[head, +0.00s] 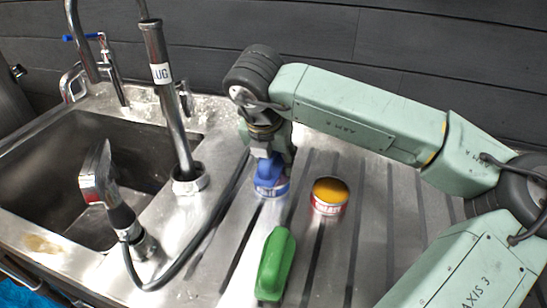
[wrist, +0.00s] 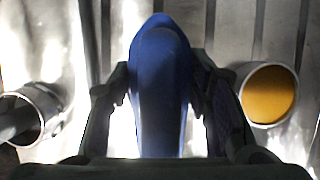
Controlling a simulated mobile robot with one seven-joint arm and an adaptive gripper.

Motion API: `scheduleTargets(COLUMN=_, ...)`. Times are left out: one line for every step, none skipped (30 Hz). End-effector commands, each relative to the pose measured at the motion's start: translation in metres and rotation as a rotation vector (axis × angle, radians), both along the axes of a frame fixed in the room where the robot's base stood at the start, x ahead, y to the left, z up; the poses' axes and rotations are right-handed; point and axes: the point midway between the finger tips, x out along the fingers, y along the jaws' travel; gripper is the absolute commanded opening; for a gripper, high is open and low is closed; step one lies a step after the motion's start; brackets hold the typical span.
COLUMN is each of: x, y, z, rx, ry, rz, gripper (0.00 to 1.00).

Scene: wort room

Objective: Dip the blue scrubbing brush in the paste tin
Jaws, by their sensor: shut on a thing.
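The blue scrubbing brush (head: 269,170) is between the fingers of my gripper (head: 268,148), which is shut on it. In the wrist view the blue brush (wrist: 160,85) fills the middle between both fingers (wrist: 160,110). A tin with orange-yellow paste (head: 330,194) stands just right of the brush on the ribbed drainboard, apart from it; the wrist view shows the paste tin (wrist: 268,95) at the right.
A green brush (head: 275,265) lies on the drainboard in front. At the left are a steel sink (head: 60,190), a spray head (head: 100,180) with a black hose, and an upright pipe (head: 170,100) in a collar. The drainboard right of the paste tin is clear.

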Motion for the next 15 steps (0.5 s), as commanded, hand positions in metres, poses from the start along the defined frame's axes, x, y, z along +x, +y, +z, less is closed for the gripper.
scheduleTargets(x=-0.002, y=0.000, z=-0.003, rx=-0.001, ry=0.009, rz=0.002, gripper=0.23)
scheduleTargets(x=-0.002, y=0.000, z=-0.003, rx=-0.001, ry=0.010, rz=0.002, gripper=0.23)
scheduleTargets(x=-0.002, y=0.000, z=-0.003, rx=-0.001, ry=0.010, rz=0.002, gripper=0.23)
scheduleTargets(x=-0.002, y=0.000, z=-0.003, rx=-0.001, ry=0.010, rz=0.002, gripper=0.23)
scheduleTargets(x=-0.002, y=0.000, z=-0.003, rx=-0.001, ry=0.010, rz=0.002, gripper=0.23)
scheduleTargets(x=-0.002, y=0.000, z=-0.003, rx=-0.001, ry=0.010, rz=0.002, gripper=0.23)
scheduleTargets(x=-0.002, y=0.000, z=-0.003, rx=-0.001, ry=0.010, rz=0.002, gripper=0.23)
scheduleTargets(x=-0.002, y=0.000, z=-0.003, rx=-0.001, ry=0.010, rz=0.002, gripper=0.23)
scheduleTargets(x=-0.002, y=0.000, z=-0.001, rx=-0.001, ry=0.010, rz=0.002, gripper=0.23)
scheduleTargets(x=-0.002, y=0.000, z=0.000, rx=-0.001, ry=0.009, rz=0.002, gripper=0.23)
scheduleTargets(x=-0.002, y=0.000, z=0.002, rx=-0.002, ry=0.008, rz=0.002, gripper=0.23)
scheduleTargets(x=-0.001, y=0.000, z=0.006, rx=-0.002, ry=0.007, rz=0.002, gripper=0.23)
scheduleTargets(x=-0.001, y=0.000, z=0.009, rx=-0.002, ry=0.006, rz=0.002, gripper=0.23)
scheduleTargets(x=-0.001, y=0.000, z=0.012, rx=-0.002, ry=0.005, rz=0.001, gripper=0.23)
scheduleTargets(x=-0.001, y=0.000, z=0.015, rx=-0.002, ry=0.005, rz=0.001, gripper=0.23)
